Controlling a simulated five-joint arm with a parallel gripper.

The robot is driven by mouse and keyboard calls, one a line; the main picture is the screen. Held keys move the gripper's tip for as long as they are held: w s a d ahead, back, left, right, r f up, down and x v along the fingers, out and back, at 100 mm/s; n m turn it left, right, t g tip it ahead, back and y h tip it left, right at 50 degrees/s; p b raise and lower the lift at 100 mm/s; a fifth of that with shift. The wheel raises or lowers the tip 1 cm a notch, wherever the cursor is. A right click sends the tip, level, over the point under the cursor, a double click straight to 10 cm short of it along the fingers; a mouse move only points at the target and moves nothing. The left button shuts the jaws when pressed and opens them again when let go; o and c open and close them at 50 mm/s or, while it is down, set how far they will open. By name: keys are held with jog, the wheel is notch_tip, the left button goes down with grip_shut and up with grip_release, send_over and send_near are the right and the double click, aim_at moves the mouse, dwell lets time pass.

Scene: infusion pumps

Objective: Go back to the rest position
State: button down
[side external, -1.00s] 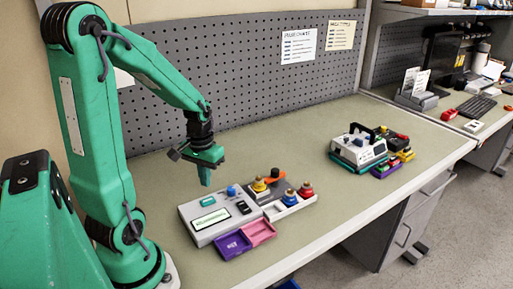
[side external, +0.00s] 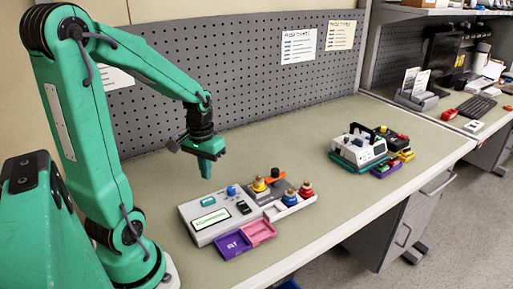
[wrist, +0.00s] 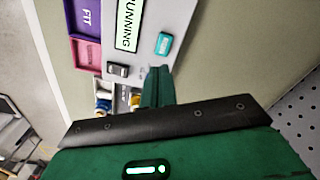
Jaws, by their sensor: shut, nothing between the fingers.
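My gripper (side external: 207,170) is shut and empty. It hangs pointing down above the back left of the near infusion pump (side external: 200,238), clear of it. The pump is a light grey box with a lit green screen (side external: 210,220), a teal button (side external: 208,201), a blue knob (side external: 231,190) and a black switch (side external: 243,207). In the wrist view my closed fingers (wrist: 158,82) show beside the teal button (wrist: 164,43). The screen (wrist: 127,30) there reads "RUNNING", its start cut by the frame edge.
A purple tray (side external: 233,246) and a pink tray (side external: 259,232) sit at the pump's front. Yellow, blue and red knobbed parts stand at its right. A grey pegboard (side external: 240,70) rises behind. Bare bench (side external: 300,150) lies between the pumps.

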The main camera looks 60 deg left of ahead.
jog(key=s+d+r+m+t, duration=0.2)
jog(key=d+r+m+t, duration=0.3)
jog(key=d+r, duration=0.7)
jog(key=d, duration=0.3)
jog(key=shift+s+m, duration=0.2)
jog(key=shift+m, duration=0.2)
